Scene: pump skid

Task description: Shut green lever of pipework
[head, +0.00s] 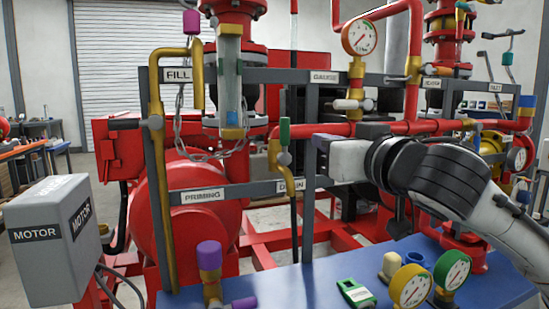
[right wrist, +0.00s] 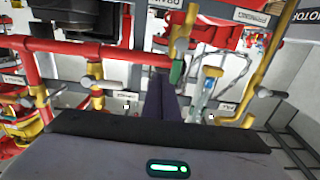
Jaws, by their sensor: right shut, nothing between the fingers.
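The green lever (head: 284,132) stands upright on the brass valve at the top of the drain pipe, by the DRAIN label (head: 290,186). In the right wrist view the green lever (right wrist: 177,70) is just right of my fingertips. My right gripper (head: 318,143) comes in from the right, beside the lever and the grey upright post. Its dark fingers (right wrist: 160,82) are shut with nothing between them. I cannot tell whether they touch the lever. My left gripper is not in view.
A grey pipe frame (head: 308,215) and red pipe (head: 390,128) crowd the space around the gripper. A pressure gauge (head: 359,37) stands above it. A blue bench (head: 330,265) holds gauges and a green device (head: 356,293). A grey motor box (head: 48,240) is at the left.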

